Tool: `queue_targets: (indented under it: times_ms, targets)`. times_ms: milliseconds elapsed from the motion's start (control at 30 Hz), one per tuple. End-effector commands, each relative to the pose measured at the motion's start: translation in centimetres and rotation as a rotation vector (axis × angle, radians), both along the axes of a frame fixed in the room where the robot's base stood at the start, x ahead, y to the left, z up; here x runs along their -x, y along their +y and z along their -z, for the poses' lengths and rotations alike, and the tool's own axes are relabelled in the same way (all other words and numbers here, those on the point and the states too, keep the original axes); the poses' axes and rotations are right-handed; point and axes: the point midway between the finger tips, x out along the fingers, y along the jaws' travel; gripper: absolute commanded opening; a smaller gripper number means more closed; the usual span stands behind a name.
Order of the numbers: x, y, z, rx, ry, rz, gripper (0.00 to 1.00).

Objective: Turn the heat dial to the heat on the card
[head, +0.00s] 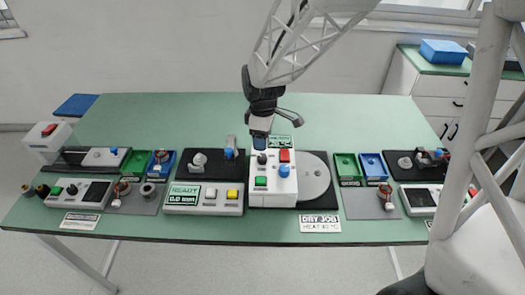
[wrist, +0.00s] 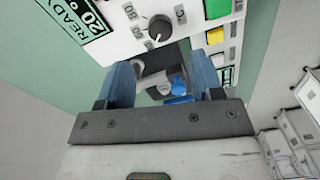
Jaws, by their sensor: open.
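The heat dial is a dark round knob (wrist: 160,27) on a white control box, with a scale around it in the wrist view. It also shows in the head view (head: 262,158), just below my gripper (head: 261,138). A display beside it reads READY 20 (wrist: 77,18). My gripper's blue fingers (wrist: 163,78) are open with nothing held between them, close to the dial but apart from it in the wrist view. The white card (head: 320,224) at the table's front reads DRY JOB and HEAT; its number is small, perhaps 80. The dial's exact setting is unclear.
The control box (head: 287,199) also carries red, green and blue parts. A round grey plate (head: 315,180) lies to its right. A unit with a READY display (head: 184,195) stands to its left. Green and blue trays stand further right. The back of the green table (head: 180,115) is clear.

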Motion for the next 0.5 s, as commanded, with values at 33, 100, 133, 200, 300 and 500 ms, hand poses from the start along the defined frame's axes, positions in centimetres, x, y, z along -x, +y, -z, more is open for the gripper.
queue_targets:
  times_ms: [33, 100, 133, 200, 300, 500]
  targets:
    - [0.0, 0.0, 0.1, 0.0, 0.0, 0.0, 0.61]
    - [0.0, 0.0, 0.2, 0.0, 0.0, 0.0, 0.61]
    - [0.0, 0.0, 0.4, 0.0, 0.001, 0.0, 0.61]
    - [0.0, 0.0, 0.7, 0.0, 0.0, 0.001, 0.61]
    - [0.1, 0.0, 1.5, 0.001, 0.001, 0.001, 0.61]
    - [0.2, 0.0, 3.8, 0.001, 0.002, 0.001, 0.61]
